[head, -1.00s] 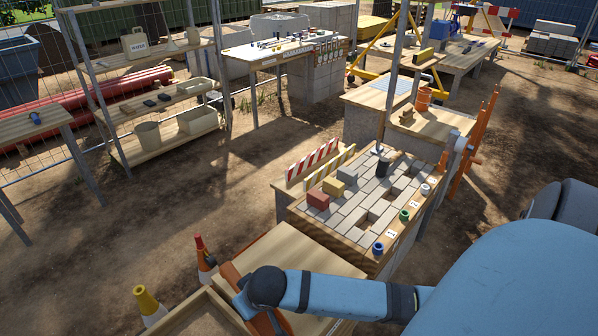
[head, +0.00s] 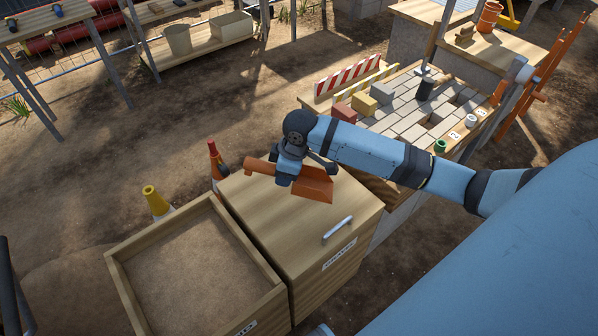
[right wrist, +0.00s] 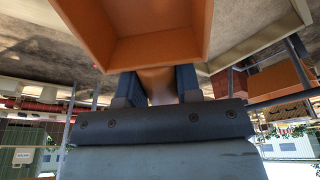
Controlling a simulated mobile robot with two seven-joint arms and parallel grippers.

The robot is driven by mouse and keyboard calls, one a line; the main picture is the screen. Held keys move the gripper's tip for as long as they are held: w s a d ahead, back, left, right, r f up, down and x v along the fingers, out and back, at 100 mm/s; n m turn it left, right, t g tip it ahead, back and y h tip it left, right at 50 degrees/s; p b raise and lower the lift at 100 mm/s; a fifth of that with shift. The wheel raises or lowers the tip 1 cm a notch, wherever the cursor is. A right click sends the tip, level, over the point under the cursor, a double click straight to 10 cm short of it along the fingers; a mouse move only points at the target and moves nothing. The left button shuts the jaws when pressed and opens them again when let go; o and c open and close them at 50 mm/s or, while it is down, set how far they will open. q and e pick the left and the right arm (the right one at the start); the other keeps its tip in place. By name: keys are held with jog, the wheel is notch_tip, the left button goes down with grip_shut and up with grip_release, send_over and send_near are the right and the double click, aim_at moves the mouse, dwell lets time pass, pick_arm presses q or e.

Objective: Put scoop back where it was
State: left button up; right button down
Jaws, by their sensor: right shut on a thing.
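An orange scoop (head: 312,187) is held in my right gripper (head: 284,176) above the closed wooden lid of a box. In the right wrist view the scoop (right wrist: 135,35) fills the upper middle, with its handle between the two dark fingers of the right gripper (right wrist: 160,85). The lidded box (head: 262,208) has a white handle and a label on its front that I cannot read clearly. Left of it stands an open wooden bin (head: 190,265) with a sandy brown fill. My left gripper is not in view.
A paving table (head: 408,128) with loose blocks, a red-and-white barrier (head: 347,75) and coloured rings stands at the back right. Bare ground lies to the left.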

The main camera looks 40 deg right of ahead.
jog(key=w+d+f+n+g+h+b, duration=0.2)
jog(key=w+d+f+n+b, duration=0.1)
jog(key=w+d+n+b, duration=0.45)
jog(key=n+b, duration=0.2)
jog(key=b, duration=0.3)
send_over(293, 201)
notch_tip(293, 201, down, 15)
jog(key=shift+r, duration=0.1)
notch_tip(293, 201, down, 4)
jog(key=shift+r+b, duration=0.1)
jog(key=shift+b, duration=0.55)
jog(key=shift+f, duration=0.4)
jog(key=shift+r, duration=0.1)
jog(key=c, duration=0.9)
grip_release()
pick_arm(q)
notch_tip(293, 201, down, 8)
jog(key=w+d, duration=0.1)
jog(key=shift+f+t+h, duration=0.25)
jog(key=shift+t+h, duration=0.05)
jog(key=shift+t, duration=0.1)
pick_arm(e)
jog(key=shift+o, duration=0.5)
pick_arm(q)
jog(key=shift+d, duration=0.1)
